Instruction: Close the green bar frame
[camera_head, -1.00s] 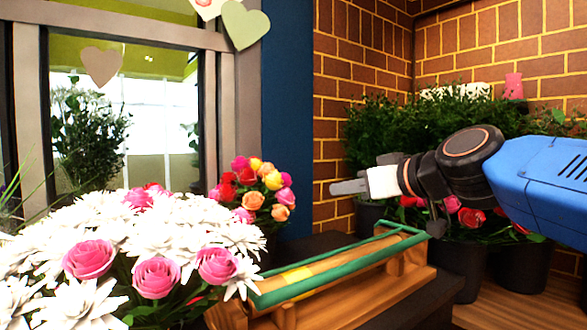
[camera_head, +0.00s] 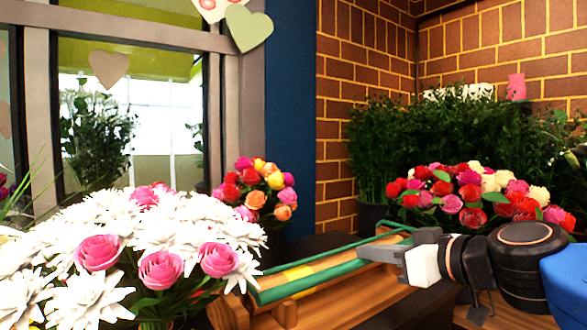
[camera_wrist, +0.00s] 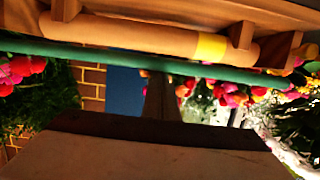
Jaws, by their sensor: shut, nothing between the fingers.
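The green bar frame (camera_head: 308,276) lies along a wooden rack (camera_head: 300,309) at the lower middle of the head view. Its long front bar runs from the white flowers towards the right, and a thinner bar runs behind. A tan roll with a yellow band lies between them. My gripper (camera_head: 366,252) is shut and empty, its tip at the front bar near the right end; I cannot tell whether it touches. In the wrist view the green bar (camera_wrist: 150,56) crosses the upper part beside the roll (camera_wrist: 140,35), just beyond the gripper's fingers.
White and pink flowers (camera_head: 130,245) stand at the left front and partly hide the rack's left end. A small rose bunch (camera_head: 258,190) stands behind the rack. Red and white roses (camera_head: 470,190) stand behind my arm at right, before a brick wall (camera_head: 370,60).

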